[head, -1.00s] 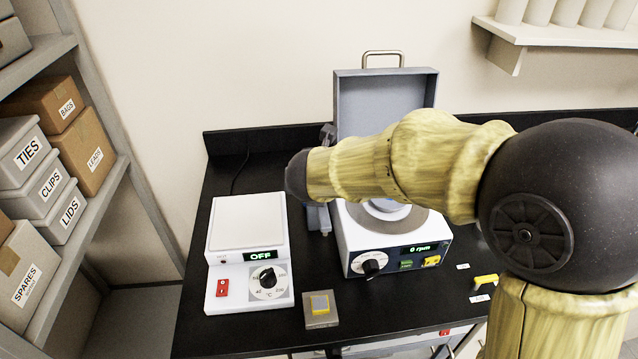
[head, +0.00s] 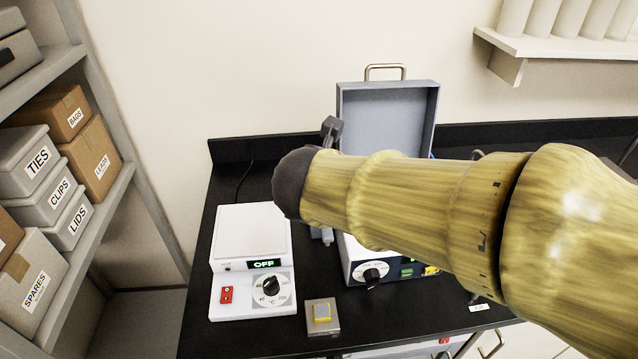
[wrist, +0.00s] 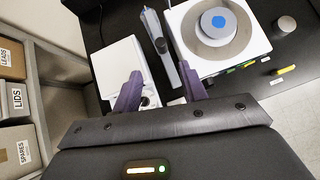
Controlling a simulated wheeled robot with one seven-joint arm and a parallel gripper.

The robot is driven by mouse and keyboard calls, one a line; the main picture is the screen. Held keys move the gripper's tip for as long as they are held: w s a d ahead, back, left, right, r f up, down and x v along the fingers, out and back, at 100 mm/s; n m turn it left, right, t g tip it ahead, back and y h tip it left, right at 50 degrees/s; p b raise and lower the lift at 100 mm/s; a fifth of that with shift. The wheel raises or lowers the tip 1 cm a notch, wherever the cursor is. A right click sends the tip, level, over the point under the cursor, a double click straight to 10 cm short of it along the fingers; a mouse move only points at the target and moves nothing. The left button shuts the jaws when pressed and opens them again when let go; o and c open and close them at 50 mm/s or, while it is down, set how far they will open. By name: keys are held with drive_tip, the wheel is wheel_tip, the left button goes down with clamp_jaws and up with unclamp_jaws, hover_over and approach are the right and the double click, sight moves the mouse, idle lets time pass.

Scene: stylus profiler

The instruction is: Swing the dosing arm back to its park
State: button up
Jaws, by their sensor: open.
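The dosing arm (wrist: 178,50) is a slim grey bar between the white hotplate and the spin coater in the wrist view. In the head view my own arm covers most of it; a dark grey upright piece (head: 331,131) shows behind my wrist and a grey lower part (head: 326,234) shows below it. My gripper (wrist: 160,75) has two purple fingers, apart and empty. The bar's near end lies close to the right finger; I cannot tell whether they touch. The spin coater (head: 358,256) is partly hidden by my arm, its lid (head: 388,115) raised.
The hotplate (head: 252,236), reading OFF, stands left of the dosing arm. A small metal block with a yellow-edged top (head: 322,315) sits at the bench front. A shelf of boxes (head: 62,190) stands left. Bare black bench (head: 232,179) shows behind the hotplate.

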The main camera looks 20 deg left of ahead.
drive_tip(key=v, duration=0.3)
drive_tip(key=shift+s, duration=0.1)
drive_tip(key=shift+c, duration=0.2)
idle(1.0)
